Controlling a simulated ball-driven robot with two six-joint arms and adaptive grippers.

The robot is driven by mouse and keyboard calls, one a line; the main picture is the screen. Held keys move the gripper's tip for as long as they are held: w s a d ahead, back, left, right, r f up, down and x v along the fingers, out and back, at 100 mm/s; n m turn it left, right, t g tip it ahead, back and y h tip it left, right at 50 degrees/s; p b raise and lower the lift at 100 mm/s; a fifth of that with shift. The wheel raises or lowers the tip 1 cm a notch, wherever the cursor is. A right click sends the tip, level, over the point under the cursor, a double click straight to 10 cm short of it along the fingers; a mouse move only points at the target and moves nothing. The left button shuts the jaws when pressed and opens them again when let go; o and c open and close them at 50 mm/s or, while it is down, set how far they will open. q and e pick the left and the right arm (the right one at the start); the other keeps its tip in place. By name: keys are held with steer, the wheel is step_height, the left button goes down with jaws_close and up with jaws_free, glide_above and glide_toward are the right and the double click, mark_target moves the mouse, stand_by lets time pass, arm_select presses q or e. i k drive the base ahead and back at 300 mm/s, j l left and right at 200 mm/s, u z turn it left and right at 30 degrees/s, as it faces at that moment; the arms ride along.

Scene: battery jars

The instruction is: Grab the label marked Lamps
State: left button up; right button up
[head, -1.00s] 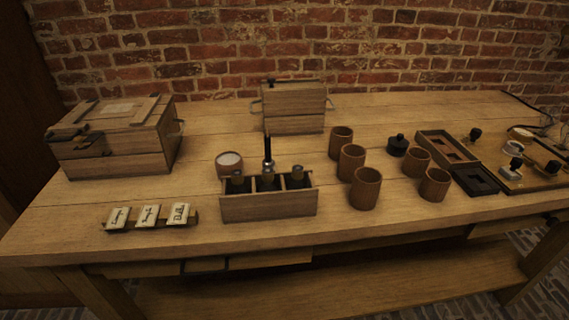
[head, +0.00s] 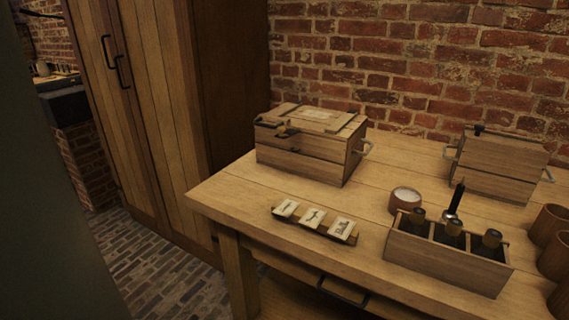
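Three pale labels stand in a row on a small wooden holder (head: 325,234) near the front left of the workbench. The left label (head: 286,208), the middle label (head: 312,218) and the right label (head: 340,227) each carry dark marks. The writing is too small to read, so I cannot tell which one says Lamps. Neither of my grippers shows in the head view.
A wooden chest (head: 311,145) stands behind the labels. A divided box (head: 440,265) with dark bottles stands to their right, with a white-topped cup (head: 405,199) behind it. A second box (head: 495,165) is farther back. A tall wooden cabinet (head: 165,110) stands left of the bench.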

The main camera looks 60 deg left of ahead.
mark_target(286, 208)
steer(key=u, duration=1.75)
